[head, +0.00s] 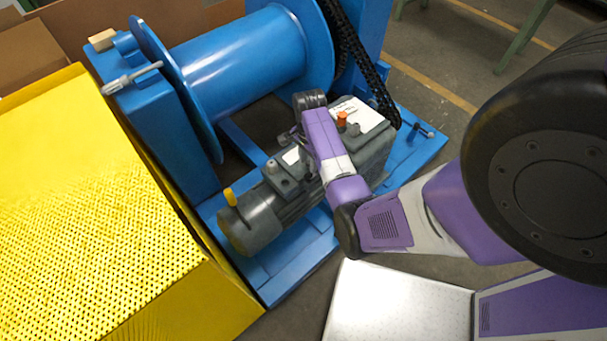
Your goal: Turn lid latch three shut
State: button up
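A blue winch frame with a large blue drum (240,58) stands in the middle of the head view. In front of it lies a grey motor and gear housing (372,152). An orange knob (342,118) stands on the housing top, and a yellow-tipped lever (230,197) stands at the motor's left end. A small dark handle (422,132) sits on the blue base at the right. I cannot tell which part is lid latch three or how it is turned. My gripper (286,138) is over the motor, mostly hidden by my purple-and-white arm; its fingers are not clear.
A black chain (358,58) runs down from the drum's right side to the housing. A yellow perforated guard (90,210) fills the left. A metal rod (132,78) and a wooden block (102,39) are on the left blue support. Open floor (440,85) shows at upper right.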

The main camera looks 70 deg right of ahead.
aim_at(308, 174)
notch_tip(308, 174, down, 7)
dwell(0.4)
grip_shut()
